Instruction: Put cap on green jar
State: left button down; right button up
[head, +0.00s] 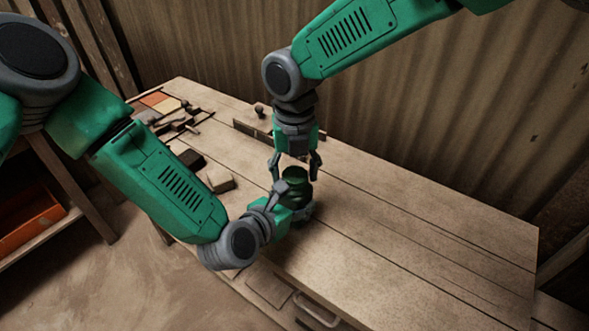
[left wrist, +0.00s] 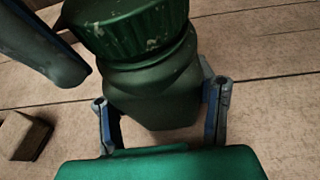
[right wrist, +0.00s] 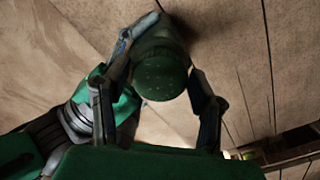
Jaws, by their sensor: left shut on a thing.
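The dark green jar (left wrist: 155,90) stands upright on the wooden table, with a ribbed green cap (left wrist: 130,25) seated on its top. The cap also shows from above in the right wrist view (right wrist: 160,68) and in the head view (head: 295,173). My left gripper (head: 293,204) is shut on the jar's body from the near side, one finger on each side in the left wrist view (left wrist: 163,105). My right gripper (head: 295,165) points down from above, its fingers spread either side of the cap with gaps. It is open. The thread under the cap is hidden.
The wooden table (head: 420,220) is clear to the right. Wooden blocks (head: 218,180) and small tools lie to the left. Coloured tiles (head: 160,102) sit at the far left corner. A metal handle (head: 316,310) is at the front edge. An orange bin (head: 30,225) stands lower left.

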jog(key=c, duration=0.7)
jog(key=m, duration=0.3)
jog(key=shift+m, duration=0.4)
jog(key=m, duration=0.4)
jog(key=shift+m, duration=0.4)
jog(key=shift+c, duration=0.2)
jog(key=m, duration=0.4)
jog(key=shift+m, duration=0.3)
jog(key=m, duration=0.3)
jog(key=shift+a, duration=0.1)
jog(key=o, duration=1.3)
